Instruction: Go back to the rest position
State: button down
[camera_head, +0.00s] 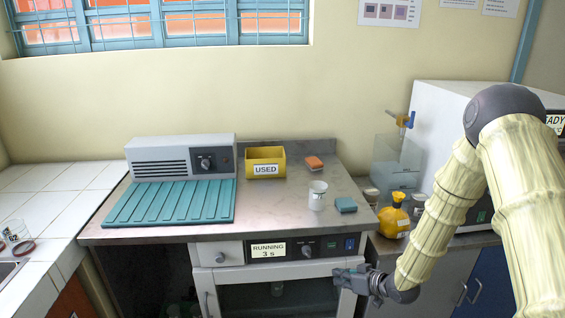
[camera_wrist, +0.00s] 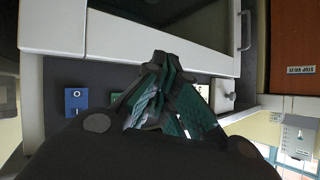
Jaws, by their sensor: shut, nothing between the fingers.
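My gripper (camera_head: 345,279) is in front of the right side of the incubator door, below the control panel. In the wrist view its dark green fingers (camera_wrist: 163,65) are together with nothing held. The incubator (camera_head: 221,253) is a white cabinet under the bench top. Its display (camera_head: 268,251) reads "RUNNING 3 s". A knob (camera_head: 306,251) and a blue switch (camera_head: 350,244) sit beside it; the switch also shows in the wrist view (camera_wrist: 76,101). The glazed door (camera_head: 235,295) looks shut, with a dim container (camera_head: 277,289) behind the glass.
On the bench stand a grey device (camera_head: 150,160) with a teal ribbed tray (camera_head: 170,203), a yellow "USED" bin (camera_head: 265,154), a white cup (camera_head: 317,196), an orange sponge (camera_head: 314,163) and a teal block (camera_head: 346,205). A yellow bottle (camera_head: 394,217) stands at right, near my arm.

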jog(key=s+a+f+m+g+h+p, duration=0.1)
jog(key=s+a+f+m+g+h, duration=0.15)
jog(key=s+f, duration=0.8)
jog(key=s+d+f+m+g+h+p, duration=0.1)
jog(key=s+f+g+h, duration=0.1)
jog(key=s, duration=1.5)
jog(key=s+d+f+m+g+h+p, duration=0.1)
jog(key=s+f+g+h, duration=0.1)
jog(key=s, duration=1.5)
jog(key=g+h, duration=0.1)
jog(key=g, duration=0.1)
jog(key=shift+f+g, duration=0.15)
jog(key=shift+g, duration=0.2)
